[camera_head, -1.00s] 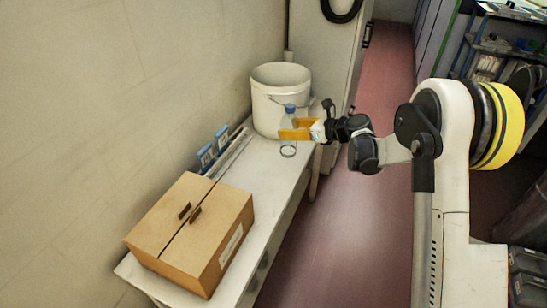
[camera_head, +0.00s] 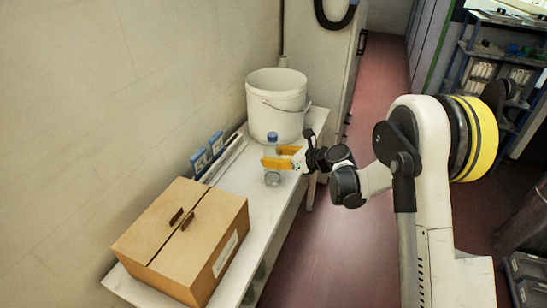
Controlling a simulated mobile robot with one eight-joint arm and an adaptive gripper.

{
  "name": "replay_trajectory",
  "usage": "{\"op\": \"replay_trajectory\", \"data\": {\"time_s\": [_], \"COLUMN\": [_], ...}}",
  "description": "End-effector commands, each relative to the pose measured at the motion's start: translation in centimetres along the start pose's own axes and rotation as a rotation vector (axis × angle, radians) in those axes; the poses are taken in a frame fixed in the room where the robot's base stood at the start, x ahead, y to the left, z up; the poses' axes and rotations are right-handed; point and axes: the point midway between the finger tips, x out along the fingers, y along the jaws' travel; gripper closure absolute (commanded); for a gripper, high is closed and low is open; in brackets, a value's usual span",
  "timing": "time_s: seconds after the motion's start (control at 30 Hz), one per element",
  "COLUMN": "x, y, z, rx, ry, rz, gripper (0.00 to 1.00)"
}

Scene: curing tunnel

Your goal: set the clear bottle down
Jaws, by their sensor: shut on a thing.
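The clear bottle (camera_head: 272,178) has a blue cap and stands upright over the right part of the white table (camera_head: 258,212), in front of the bucket. My gripper (camera_head: 279,160) reaches in from the right with orange fingers, shut on the bottle's middle. The fingers hide part of the bottle's body. I cannot tell whether the bottle's base touches the table top.
A white bucket (camera_head: 275,108) stands at the table's far end, behind the bottle. A closed cardboard box (camera_head: 180,245) fills the near end. Blue-and-white boxes (camera_head: 200,160) and long pale strips lie along the wall. The table between box and bottle is clear.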

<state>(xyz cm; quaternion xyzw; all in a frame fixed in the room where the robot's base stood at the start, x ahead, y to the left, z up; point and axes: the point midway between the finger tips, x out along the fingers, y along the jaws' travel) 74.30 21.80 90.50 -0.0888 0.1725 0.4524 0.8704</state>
Motion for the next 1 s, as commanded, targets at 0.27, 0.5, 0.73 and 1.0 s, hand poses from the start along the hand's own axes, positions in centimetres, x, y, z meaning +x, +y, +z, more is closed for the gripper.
{"op": "replay_trajectory", "data": {"time_s": [0.27,0.5,0.73,1.0], "x": [0.1,-0.1,-4.4,-10.1], "y": [0.0,0.0,-0.1,-0.1], "z": [-0.2,0.3,0.4,0.3], "rx": [0.0,0.0,0.001,0.001], "ry": [0.0,0.0,0.0,0.0], "rz": [0.0,0.0,-0.003,-0.002], "gripper": [0.27,0.27,0.27,0.27]}}
